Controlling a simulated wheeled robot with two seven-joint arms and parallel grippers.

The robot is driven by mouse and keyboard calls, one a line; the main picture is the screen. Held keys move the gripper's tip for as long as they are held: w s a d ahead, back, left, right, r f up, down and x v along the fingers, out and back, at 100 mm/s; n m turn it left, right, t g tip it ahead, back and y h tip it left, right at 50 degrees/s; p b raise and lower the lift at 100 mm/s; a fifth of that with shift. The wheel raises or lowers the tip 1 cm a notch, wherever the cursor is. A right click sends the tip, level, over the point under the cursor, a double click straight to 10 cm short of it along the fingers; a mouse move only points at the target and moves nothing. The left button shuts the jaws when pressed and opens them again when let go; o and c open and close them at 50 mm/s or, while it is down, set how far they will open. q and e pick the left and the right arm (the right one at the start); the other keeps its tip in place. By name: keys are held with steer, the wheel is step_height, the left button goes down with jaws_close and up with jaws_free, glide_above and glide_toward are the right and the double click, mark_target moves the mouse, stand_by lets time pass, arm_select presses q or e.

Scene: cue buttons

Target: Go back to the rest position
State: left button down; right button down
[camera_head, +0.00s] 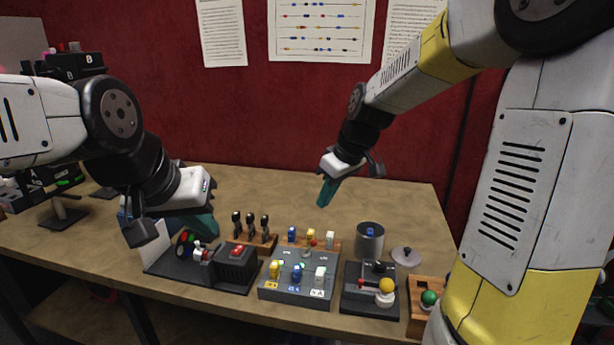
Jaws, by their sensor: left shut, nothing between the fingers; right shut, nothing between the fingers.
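My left gripper (205,226) comes in from the left. It is shut and empty, with its teal fingertips above the left black device on the table. My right gripper (325,193) hangs from the upper right. It is shut and empty, with its fingers pointing down over the bare wooden table behind the middle devices. Neither gripper visibly holds anything. The grey button panel (298,289) with yellow, blue and white pegs stands at the front middle of the table. Part of the left device is hidden behind my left gripper.
On the wooden table (400,200) stand a black box with a red button (236,262), a rack of dark-handled tools (250,228), a metal cup (369,243), a lid (406,257) and a black device with a yellow ball (386,285). The table's back middle is clear; a red wall stands behind.

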steer(key=s+d+r+m+t, duration=0.1)
steer(key=s+d+r+m, duration=0.2)
steer(key=s, duration=0.6)
steer(key=s+d+r+m+t+h, duration=0.1)
steer(key=s+m, duration=0.4)
steer(key=s, duration=0.5)
step_height(320, 180, up, 2)
steer(key=d+t, duration=0.1)
steer(key=d, duration=0.1)
steer(key=shift+s+d+r, duration=0.2)
steer(key=shift+d+r, duration=0.05)
steer(key=shift+d, duration=0.05)
